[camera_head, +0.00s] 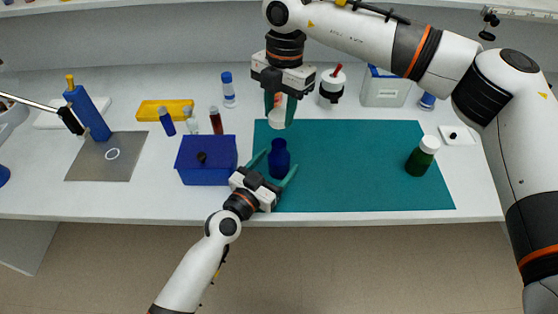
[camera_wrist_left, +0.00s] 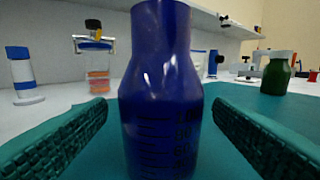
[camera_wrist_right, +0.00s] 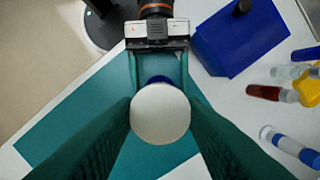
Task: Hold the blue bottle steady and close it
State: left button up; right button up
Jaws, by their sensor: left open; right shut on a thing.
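The blue bottle (camera_head: 279,160) stands upright on the teal mat (camera_head: 350,165) and its neck has no cap on it. My left gripper (camera_head: 278,168) is open, with one finger on each side of the bottle; the left wrist view shows gaps between the bottle (camera_wrist_left: 162,95) and both fingers. My right gripper (camera_head: 276,108) points down above the bottle and is shut on a white cap (camera_head: 279,116). In the right wrist view the cap (camera_wrist_right: 160,114) hides most of the bottle. The cap is apart from the bottle's neck.
A blue box (camera_head: 206,165) stands close left of my left gripper. A green bottle with a white cap (camera_head: 421,158) stands on the mat's right part. Small vials (camera_head: 216,121), a yellow rack (camera_head: 164,109) and a white jar (camera_head: 332,86) stand behind. The mat between the two bottles is clear.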

aim_at(279, 127)
pick_arm(q)
jog(key=shift+x, duration=0.95)
jog(key=c, duration=1.5)
pick_arm(e)
jog(key=shift+f, duration=2.5)
jog(key=shift+f, duration=0.1)
jog(key=shift+f, duration=0.75)
jog(key=shift+f, duration=0.6)
